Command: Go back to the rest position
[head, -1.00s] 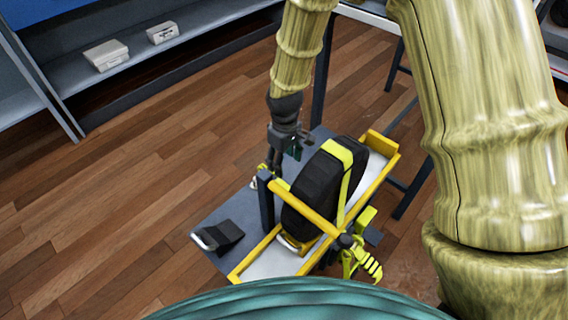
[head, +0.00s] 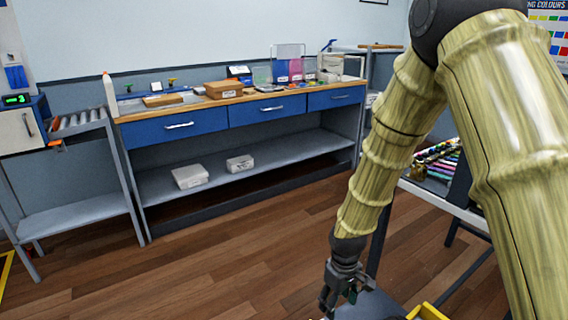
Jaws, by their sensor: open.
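My gripper (head: 337,300) hangs at the lower edge of the head view, right of the middle, pointing down. Its jaws are open and I see nothing between them. Just right of it a dark rounded thing (head: 372,304) shows, probably the top of the black wheel-like item. A piece of the yellow frame (head: 428,312) shows at the bottom edge. The rest of that stand is out of view.
A workbench (head: 232,118) with blue drawers stands at the back, with boxes on top and two pale cases (head: 190,176) on its lower shelf. A table (head: 440,200) with colourful items stands at right. The wooden floor (head: 220,265) is clear.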

